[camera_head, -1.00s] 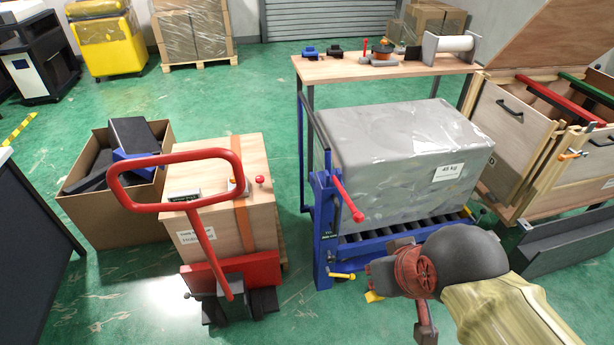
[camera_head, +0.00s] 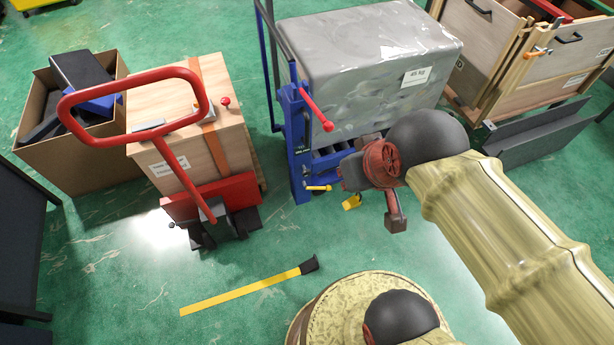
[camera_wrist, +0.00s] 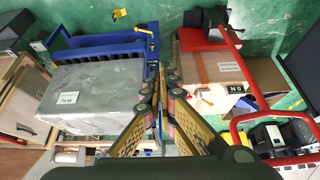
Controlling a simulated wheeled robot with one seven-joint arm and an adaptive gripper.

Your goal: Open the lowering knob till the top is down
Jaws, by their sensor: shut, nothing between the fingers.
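A blue lift with a roller top (camera_head: 332,162) carries a large grey wrapped block (camera_head: 375,60) labelled 45 kg. A small yellow knob-like handle (camera_head: 318,188) sticks out low on the blue post (camera_head: 300,140); it also shows in the wrist view (camera_wrist: 143,30). I take it for the lowering knob. A red lever (camera_head: 315,108) sits higher on the post. My gripper (camera_wrist: 160,88) is shut and empty, pointing toward the blue post, apart from the yellow handle.
A yellow pedal-like part (camera_head: 352,201) lies low beside the post. A red pallet truck (camera_head: 210,190) with a wooden box (camera_head: 190,125) stands close on the left. A yellow strip (camera_head: 240,292) lies on the floor in front. Wooden crates (camera_head: 525,60) stand at the right.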

